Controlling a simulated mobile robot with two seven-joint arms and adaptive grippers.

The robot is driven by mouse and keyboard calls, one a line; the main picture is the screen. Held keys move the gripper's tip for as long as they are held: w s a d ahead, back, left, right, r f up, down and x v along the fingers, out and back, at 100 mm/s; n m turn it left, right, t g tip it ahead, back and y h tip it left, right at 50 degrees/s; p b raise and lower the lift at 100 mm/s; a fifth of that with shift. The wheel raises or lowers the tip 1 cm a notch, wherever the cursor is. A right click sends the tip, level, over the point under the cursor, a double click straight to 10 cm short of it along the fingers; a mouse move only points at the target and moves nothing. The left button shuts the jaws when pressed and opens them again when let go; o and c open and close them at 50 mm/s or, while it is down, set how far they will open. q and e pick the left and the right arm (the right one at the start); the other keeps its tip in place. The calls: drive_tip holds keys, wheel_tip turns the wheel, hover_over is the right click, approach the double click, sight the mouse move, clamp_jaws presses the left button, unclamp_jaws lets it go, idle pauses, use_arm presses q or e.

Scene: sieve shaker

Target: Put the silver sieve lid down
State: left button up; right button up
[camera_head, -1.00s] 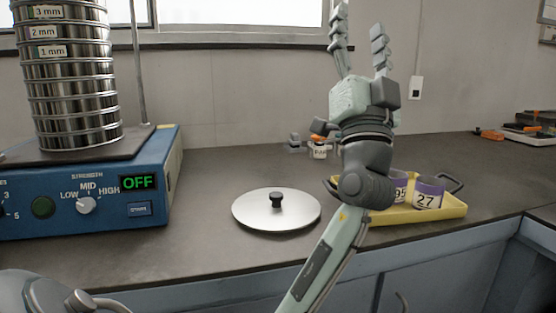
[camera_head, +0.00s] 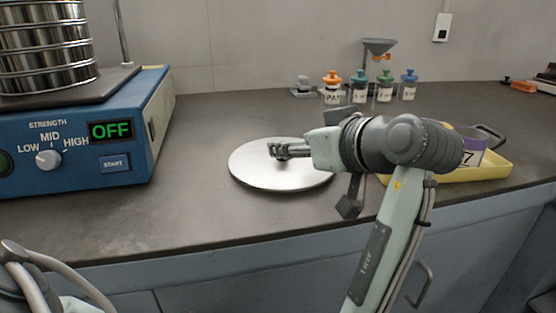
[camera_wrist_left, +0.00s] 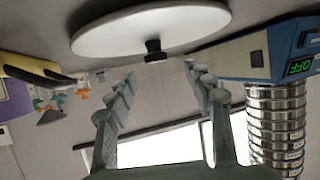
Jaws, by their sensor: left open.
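The silver sieve lid (camera_head: 262,176) is a round, flat disc lying on the dark counter right of the shaker. Its black knob (camera_wrist_left: 153,50) shows in the left wrist view, on the lid (camera_wrist_left: 150,28); that view is upside down. I cannot tell the exact gap. My right gripper is not visible.
The blue shaker (camera_head: 85,150) with its sieve stack (camera_head: 45,50) stands at the left, display reading OFF. Several bottles (camera_head: 358,90) and a funnel (camera_head: 377,45) stand at the back. Counter is clear between shaker and lid.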

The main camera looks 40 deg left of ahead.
sight(286, 162)
use_arm(q)
drive_tip(key=x, duration=0.4)
drive_tip(key=shift+w+d+f, duration=0.15)
drive_tip(key=shift+d+f, duration=0.1)
drive_tip(key=shift+f, duration=0.1)
drive_tip(key=shift+w+a+f, duration=0.15)
drive_tip(key=shift+w+a, duration=0.05)
drive_tip(key=shift+a, duration=0.15)
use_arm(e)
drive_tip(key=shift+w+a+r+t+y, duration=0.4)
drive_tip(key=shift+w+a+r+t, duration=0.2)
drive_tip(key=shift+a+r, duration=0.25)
use_arm(q)
clamp_jaws()
